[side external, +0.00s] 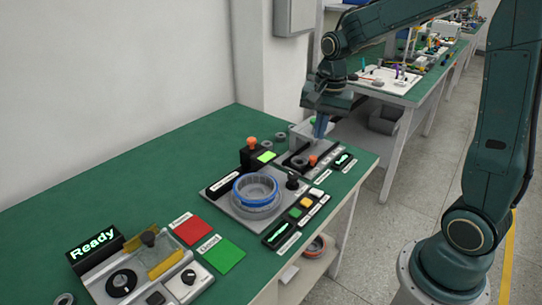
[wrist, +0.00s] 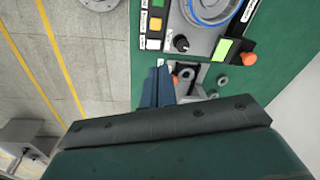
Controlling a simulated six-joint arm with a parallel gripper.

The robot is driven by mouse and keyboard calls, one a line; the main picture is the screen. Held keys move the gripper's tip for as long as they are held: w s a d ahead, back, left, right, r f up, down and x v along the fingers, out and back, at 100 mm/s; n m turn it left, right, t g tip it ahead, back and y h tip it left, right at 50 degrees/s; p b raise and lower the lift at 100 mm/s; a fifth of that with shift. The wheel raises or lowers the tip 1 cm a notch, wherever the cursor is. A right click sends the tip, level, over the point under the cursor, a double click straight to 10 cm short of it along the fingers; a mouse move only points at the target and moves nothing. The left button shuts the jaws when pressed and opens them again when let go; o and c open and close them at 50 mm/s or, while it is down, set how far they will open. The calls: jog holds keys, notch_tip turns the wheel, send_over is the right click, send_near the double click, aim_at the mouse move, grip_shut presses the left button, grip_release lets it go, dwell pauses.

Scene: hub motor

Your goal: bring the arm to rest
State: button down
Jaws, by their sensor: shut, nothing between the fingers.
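My gripper (side external: 321,124) hangs from the dark green arm above the far right part of the green table, over a small grey fixture. Its blue fingers are together with nothing between them. In the wrist view my gripper (wrist: 158,72) points toward the fixture area next to a grey ring-shaped part. I cannot tell from these views how high the fingertips are above the fixture. The hub motor station (side external: 235,207) with a blue-rimmed grey ring (side external: 256,190) stands left of and nearer than the gripper; the ring also shows in the wrist view (wrist: 208,20).
The green table (side external: 130,180) also carries a tester reading "Ready" (side external: 95,246), a red pad (side external: 193,230) and a green pad (side external: 218,255). Orange-topped knobs (side external: 252,141) stand near the gripper. A second workbench (side external: 400,85) is behind. Open floor lies right of the table.

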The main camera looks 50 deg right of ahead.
jog(key=s+a+r+n+t, duration=0.2)
jog(key=s+a+r+n, duration=0.2)
jog(key=s+n, duration=0.3)
jog(key=s+a+r+n+t, duration=0.2)
jog(key=s+a+r+n, duration=0.2)
jog(key=s, duration=0.7)
jog(key=shift+a+n, duration=0.75)
jog(key=shift+n, duration=0.65)
jog(key=c, duration=1.2)
grip_release()
jog(key=shift+w, duration=0.25)
jog(key=w+d+f+g, duration=0.2)
jog(key=w+d, duration=0.1)
jog(key=w, duration=0.3)
jog(key=w+d+f+g, duration=0.1)
jog(key=w+d+f, duration=0.2)
jog(key=w, duration=0.4)
jog(key=w+d+f+g, duration=0.2)
jog(key=w+d+f, duration=0.5)
jog(key=f, duration=0.4)
jog(key=shift+d+f, duration=0.2)
jog(key=shift+d, duration=0.3)
jog(key=shift+f, duration=0.1)
